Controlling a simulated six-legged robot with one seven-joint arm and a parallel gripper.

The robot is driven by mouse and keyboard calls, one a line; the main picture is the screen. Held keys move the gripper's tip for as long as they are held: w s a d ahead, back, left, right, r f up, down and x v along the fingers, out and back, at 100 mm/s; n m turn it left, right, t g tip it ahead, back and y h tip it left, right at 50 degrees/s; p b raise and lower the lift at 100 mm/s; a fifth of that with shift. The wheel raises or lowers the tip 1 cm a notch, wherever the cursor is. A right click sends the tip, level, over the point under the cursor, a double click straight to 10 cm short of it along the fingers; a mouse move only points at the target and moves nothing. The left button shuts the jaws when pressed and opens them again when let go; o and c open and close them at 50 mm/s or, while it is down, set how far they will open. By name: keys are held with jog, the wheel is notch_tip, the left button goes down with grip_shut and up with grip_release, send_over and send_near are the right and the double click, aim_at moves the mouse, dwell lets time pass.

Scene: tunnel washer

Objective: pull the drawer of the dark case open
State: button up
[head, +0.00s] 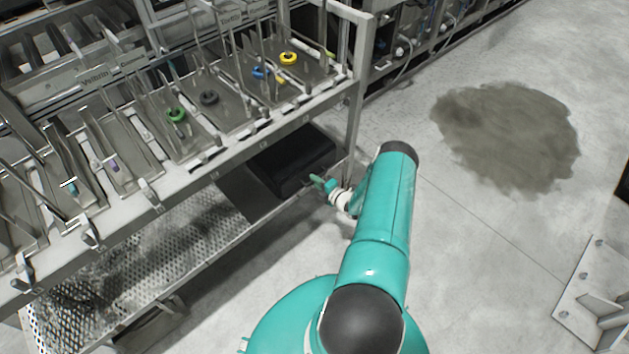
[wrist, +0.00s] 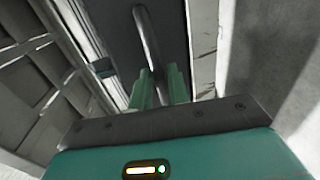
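No gap around the drawer shows.
The rack's upper shelf (head: 225,150) overhangs the case, and a rack post (head: 355,85) stands beside it. A perforated lower shelf (head: 160,245) runs left.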

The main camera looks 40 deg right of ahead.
jog(key=shift+w+f, duration=0.1)
jog(key=shift+w, duration=0.45)
grip_shut()
jog(key=f+v, duration=0.3)
jog(key=v, duration=1.1)
jog(key=shift+s, duration=0.5)
grip_release()
jog(key=v, duration=1.3)
jog(key=shift+s+r, duration=0.15)
jog(key=shift+s, duration=0.25)
